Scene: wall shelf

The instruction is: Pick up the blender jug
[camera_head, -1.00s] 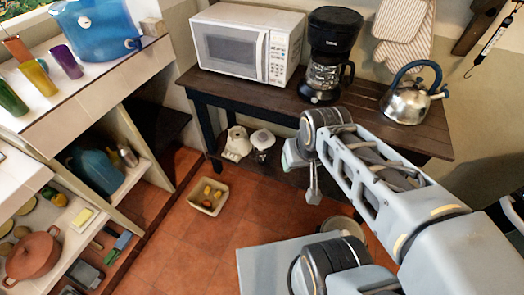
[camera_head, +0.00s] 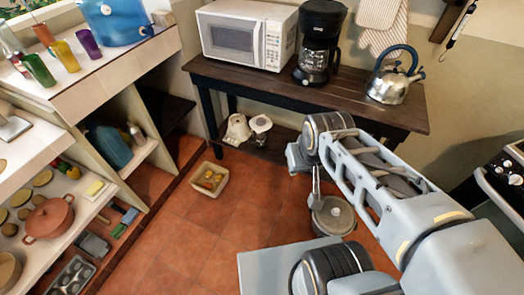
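I cannot pick out a blender jug with certainty in the head view. My gripper (camera_head: 316,187) hangs at the end of my arm, right of the middle, above the tiled floor and in front of the dark table. Only a thin part of it shows below the wrist, and I cannot tell whether its fingers are apart. No object is seen in it. Two white appliance-like things, one on the left (camera_head: 237,129) and one on the right (camera_head: 260,125), sit low under the table; I cannot tell whether either is part of a blender.
The dark table (camera_head: 345,98) holds a microwave (camera_head: 243,36), a black coffee maker (camera_head: 320,40) and a kettle (camera_head: 393,82). A crate (camera_head: 197,184) and a lidded pot (camera_head: 334,216) are on the floor. Shelves (camera_head: 120,70) line the left; a stove (camera_head: 505,175) is at right.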

